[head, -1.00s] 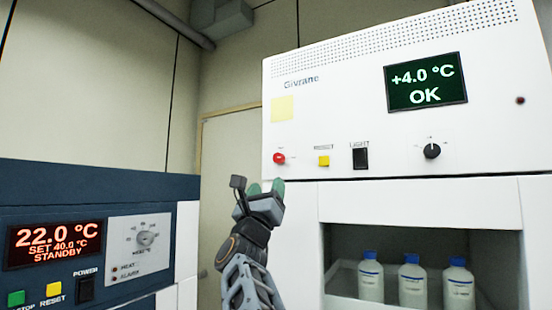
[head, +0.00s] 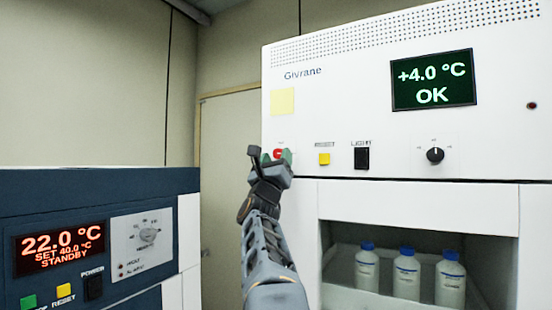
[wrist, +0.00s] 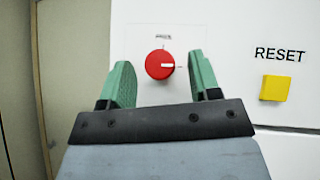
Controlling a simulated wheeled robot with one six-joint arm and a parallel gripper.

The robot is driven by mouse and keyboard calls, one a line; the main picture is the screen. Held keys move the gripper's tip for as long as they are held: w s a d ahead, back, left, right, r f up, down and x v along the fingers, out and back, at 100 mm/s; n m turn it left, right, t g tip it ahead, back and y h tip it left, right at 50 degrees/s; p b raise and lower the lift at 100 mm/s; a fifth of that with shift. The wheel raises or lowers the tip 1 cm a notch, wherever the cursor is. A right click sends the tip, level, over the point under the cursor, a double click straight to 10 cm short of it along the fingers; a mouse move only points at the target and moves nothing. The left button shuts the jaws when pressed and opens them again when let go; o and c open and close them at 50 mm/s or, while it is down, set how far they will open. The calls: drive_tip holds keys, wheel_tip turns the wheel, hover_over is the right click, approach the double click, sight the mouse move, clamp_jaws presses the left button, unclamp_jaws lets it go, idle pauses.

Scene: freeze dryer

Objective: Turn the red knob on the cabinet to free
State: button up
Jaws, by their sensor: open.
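The red knob (head: 279,153) is on the lower left of the white cabinet's (head: 345,120) front panel, partly hidden by my gripper in the head view. In the wrist view the red knob (wrist: 160,65) is round, with a white pointer mark directed right and a small label above it. My gripper (head: 277,158) is open, with green fingers. In the wrist view its fingers (wrist: 163,82) stand to the left and right of the knob with a gap on both sides. Whether the fingertips reach the knob's depth I cannot tell.
A yellow RESET button (wrist: 275,88) is right of the knob. A black light switch (head: 361,158) and a black dial (head: 435,155) are farther right. A blue unit (head: 90,190) stands at the left. White bottles (head: 406,272) stand in the open bay below.

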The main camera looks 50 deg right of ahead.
drive_tip(key=c, duration=0.9)
